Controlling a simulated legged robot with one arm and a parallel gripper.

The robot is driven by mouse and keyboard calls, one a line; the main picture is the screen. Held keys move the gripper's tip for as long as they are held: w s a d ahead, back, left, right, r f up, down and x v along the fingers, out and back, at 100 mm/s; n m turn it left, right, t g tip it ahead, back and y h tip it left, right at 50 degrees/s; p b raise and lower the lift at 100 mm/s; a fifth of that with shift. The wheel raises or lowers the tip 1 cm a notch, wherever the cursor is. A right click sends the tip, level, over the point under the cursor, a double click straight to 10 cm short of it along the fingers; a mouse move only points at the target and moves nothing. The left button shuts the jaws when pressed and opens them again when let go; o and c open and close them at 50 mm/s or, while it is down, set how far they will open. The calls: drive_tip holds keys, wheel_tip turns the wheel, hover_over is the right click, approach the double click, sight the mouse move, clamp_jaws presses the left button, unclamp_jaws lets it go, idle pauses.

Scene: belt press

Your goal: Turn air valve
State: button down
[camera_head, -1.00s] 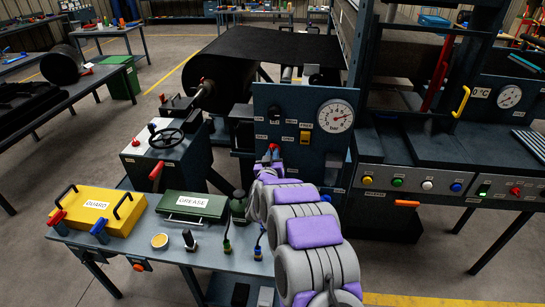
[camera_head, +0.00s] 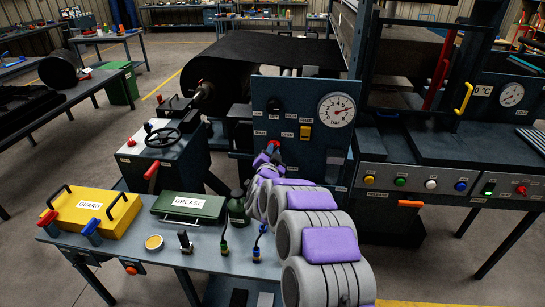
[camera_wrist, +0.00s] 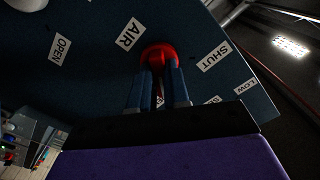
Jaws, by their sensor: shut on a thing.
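The red air valve (camera_wrist: 158,56) sits on the dark blue panel (camera_wrist: 90,75) below the AIR label in the wrist view, between the OPEN and SHUT labels. My gripper (camera_wrist: 158,72) is shut on the valve, with a blue finger on either side of it. In the head view a red bit of the valve (camera_head: 275,146) shows low on the panel (camera_head: 285,95), at the end of my gripper (camera_head: 270,155). My arm hides much of the grip there, and the fingers hide part of the valve handle in the wrist view.
The panel carries a bar gauge (camera_head: 337,109) and a yellow switch (camera_head: 305,132). Below my arm is a table (camera_head: 150,270) with a yellow GUARD box (camera_head: 92,214), a green GREASE box (camera_head: 188,208) and a dark green bottle (camera_head: 238,207). A handwheel machine (camera_head: 160,160) stands to the left.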

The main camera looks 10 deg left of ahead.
drive_tip(key=shift+a+f+m+b, duration=0.1)
drive_tip(key=shift+f+m+b, duration=0.25)
drive_tip(key=shift+m, duration=0.55)
drive_tip(key=c, duration=1.2)
unclamp_jaws()
drive_tip(key=shift+o, duration=0.5)
drive_tip(key=shift+r, duration=0.2)
drive_tip(key=s+p, duration=0.3)
drive_tip(key=s, duration=1.4)
drive_tip(key=shift+s+a, duration=0.2)
drive_tip(key=shift+a, duration=0.15)
drive_tip(key=shift+w, duration=0.1)
